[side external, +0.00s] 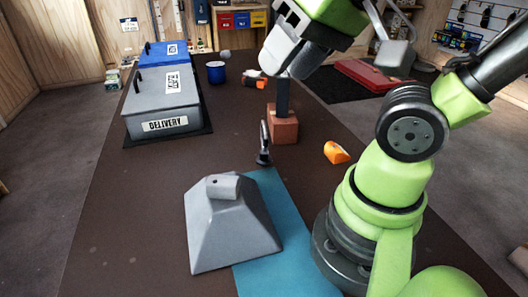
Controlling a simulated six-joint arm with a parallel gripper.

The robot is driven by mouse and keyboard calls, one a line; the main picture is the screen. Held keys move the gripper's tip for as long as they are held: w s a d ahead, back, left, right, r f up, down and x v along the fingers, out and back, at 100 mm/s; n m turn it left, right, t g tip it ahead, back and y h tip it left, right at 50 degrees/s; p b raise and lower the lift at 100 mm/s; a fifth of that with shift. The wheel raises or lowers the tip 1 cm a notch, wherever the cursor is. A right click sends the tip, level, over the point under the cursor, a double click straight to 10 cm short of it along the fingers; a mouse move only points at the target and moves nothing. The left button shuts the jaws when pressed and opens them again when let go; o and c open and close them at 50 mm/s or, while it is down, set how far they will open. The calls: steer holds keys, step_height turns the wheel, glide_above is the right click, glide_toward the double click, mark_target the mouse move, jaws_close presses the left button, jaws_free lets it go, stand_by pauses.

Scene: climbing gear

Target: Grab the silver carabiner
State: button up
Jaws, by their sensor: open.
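A slim silver and dark piece (264,144), which looks like the silver carabiner, stands upright at the left front of a reddish-brown block (285,127). A dark post (282,95) rises from the block. I cannot tell whether the piece hangs from something or rests on the table. My gripper (279,68) is above and behind the piece, near the top of the post, and is open. Its fingers are partly hidden by its own grey casing, and nothing shows held in it.
A grey sloped block (230,235) stands at the front, partly over a teal mat (270,205). An orange piece (337,152) lies right of the post block. A grey delivery box (160,105), a blue box (165,55) and a blue mug (216,72) stand at the back left.

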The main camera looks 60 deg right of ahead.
steer(key=w+d+f+m+g+h, duration=0.4)
steer(key=w+d+f+m+h, duration=0.1)
steer(key=w+d+f, duration=0.25)
steer(key=m+g+h, duration=0.1)
steer(key=m+g, duration=0.1)
glide_toward(264, 125)
steer(key=x, duration=0.4)
steer(key=shift+s+f, duration=0.2)
steer(key=shift+f, duration=0.15)
steer(key=shift+w+x, duration=0.1)
steer(key=shift+x, duration=1.4)
steer(key=shift+w+x, duration=0.15)
steer(key=shift+x, duration=1.35)
steer(key=shift+d, duration=0.1)
steer(key=shift+c, duration=0.2)
